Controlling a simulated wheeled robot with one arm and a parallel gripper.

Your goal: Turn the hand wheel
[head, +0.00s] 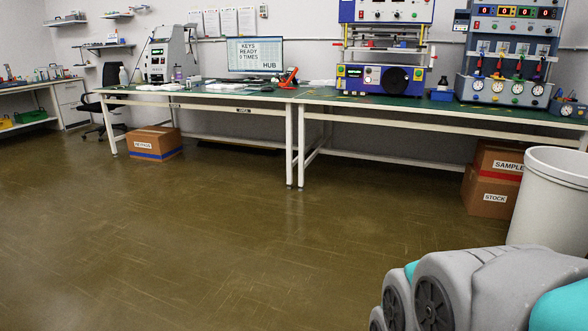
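A black round wheel (392,81), which looks like the hand wheel, is on the front of a blue and white machine (350,86). The machine stands on the green-topped bench (340,99) across the room. The wheel faces me and is small at this distance. A grey and teal part of my own arm fills the lower right corner. My gripper is not in view, so its opening cannot be seen. Nothing visible touches the wheel.
Open floor (230,240) lies between me and the benches. A white bin (550,195) stands at the right beside stacked cardboard boxes (490,193). Another box (155,143) sits under the left bench. A test unit with dials (505,88) stands right of the machine.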

